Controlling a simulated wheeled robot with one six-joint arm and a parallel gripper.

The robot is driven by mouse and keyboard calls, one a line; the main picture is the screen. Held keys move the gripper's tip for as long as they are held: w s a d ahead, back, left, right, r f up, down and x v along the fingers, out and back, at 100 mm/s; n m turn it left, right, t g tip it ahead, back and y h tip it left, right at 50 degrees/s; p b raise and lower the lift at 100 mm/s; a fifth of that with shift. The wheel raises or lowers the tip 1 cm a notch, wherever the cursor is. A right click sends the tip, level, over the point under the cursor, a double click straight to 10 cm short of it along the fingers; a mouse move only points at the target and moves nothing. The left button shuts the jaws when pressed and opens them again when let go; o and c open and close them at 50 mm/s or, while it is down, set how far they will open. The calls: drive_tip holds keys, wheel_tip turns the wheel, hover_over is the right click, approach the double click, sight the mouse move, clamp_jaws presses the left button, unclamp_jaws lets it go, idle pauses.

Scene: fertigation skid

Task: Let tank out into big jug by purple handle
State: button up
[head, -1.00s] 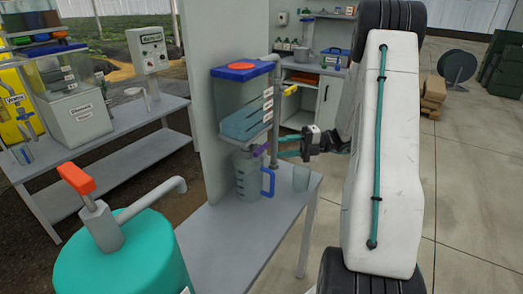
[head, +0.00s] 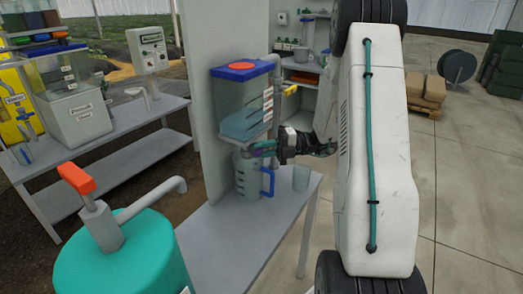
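The tank (head: 243,108) is a clear box with a blue lid and bluish liquid in its lower part, mounted at the white panel. The big jug (head: 247,176), clear with a blue handle (head: 268,181), stands upright on the grey bench below the tank. The purple handle (head: 256,153) shows only as a small patch under the tank, mostly covered by my gripper.
A yellow handle (head: 290,90) sticks out beside the tank's upper right. A teal drum with an orange-topped pump (head: 125,255) stands at front left.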

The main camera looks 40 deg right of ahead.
clamp_jaws()
drive_tip(key=n+h, duration=0.2)
drive_tip(key=h, duration=0.1)
drive_tip(key=shift+n+g, duration=0.4)
drive_tip(key=n+h, duration=0.2)
drive_tip(key=h, duration=0.1)
drive_tip(key=shift+h, duration=0.3)
drive_tip(key=n+h, duration=0.2)
drive_tip(key=h, duration=0.1)
drive_tip(key=shift+t+h, duration=0.3)
drive_tip(key=shift+t, duration=0.1)
drive_tip(key=shift+n+t+h, duration=0.5)
drive_tip(key=shift+n+h, duration=0.6)
drive_tip(key=shift+h, duration=0.5)
